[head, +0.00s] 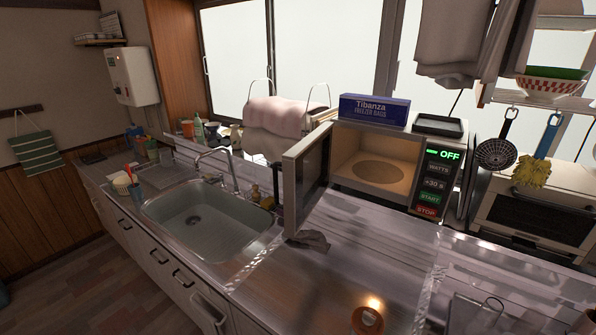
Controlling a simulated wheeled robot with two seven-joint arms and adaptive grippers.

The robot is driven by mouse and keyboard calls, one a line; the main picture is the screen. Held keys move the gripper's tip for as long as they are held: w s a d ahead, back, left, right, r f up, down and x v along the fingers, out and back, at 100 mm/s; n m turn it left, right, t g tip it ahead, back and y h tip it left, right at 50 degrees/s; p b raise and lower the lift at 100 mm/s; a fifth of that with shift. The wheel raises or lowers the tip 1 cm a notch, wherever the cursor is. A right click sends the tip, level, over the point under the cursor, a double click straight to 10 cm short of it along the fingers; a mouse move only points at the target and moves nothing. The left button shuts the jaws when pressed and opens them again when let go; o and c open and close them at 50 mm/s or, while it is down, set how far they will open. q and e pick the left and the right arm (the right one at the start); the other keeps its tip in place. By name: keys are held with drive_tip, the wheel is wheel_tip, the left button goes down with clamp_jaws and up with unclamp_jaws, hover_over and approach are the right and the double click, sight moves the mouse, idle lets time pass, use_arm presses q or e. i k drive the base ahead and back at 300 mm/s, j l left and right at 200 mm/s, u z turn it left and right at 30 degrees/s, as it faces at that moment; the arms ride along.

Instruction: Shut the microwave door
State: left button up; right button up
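The microwave (420,150) stands on the counter at the right of centre, against the window. Its door (305,178) is wide open, hinged at the left and sticking out toward the front of the counter. The lit cavity shows a round plate (377,172) and looks empty otherwise. The control panel (440,180) on its right side reads OFF. Neither of my grippers shows in the head view.
A grey cloth (312,240) lies on the counter by the door's lower edge. A freezer bag box (374,111) and a dark tray (438,124) sit on the microwave. The sink (200,220) is to the left. An orange cup (367,320) stands near the front.

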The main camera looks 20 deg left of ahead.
sight(307, 166)
drive_tip(key=i+j+z, duration=0.2)
drive_tip(key=j, duration=0.85)
drive_tip(key=j+z, duration=0.2)
drive_tip(key=j, duration=0.8)
drive_tip(key=k+j+z, duration=0.6)
drive_tip(key=k+j, duration=0.25)
drive_tip(key=i, duration=0.45)
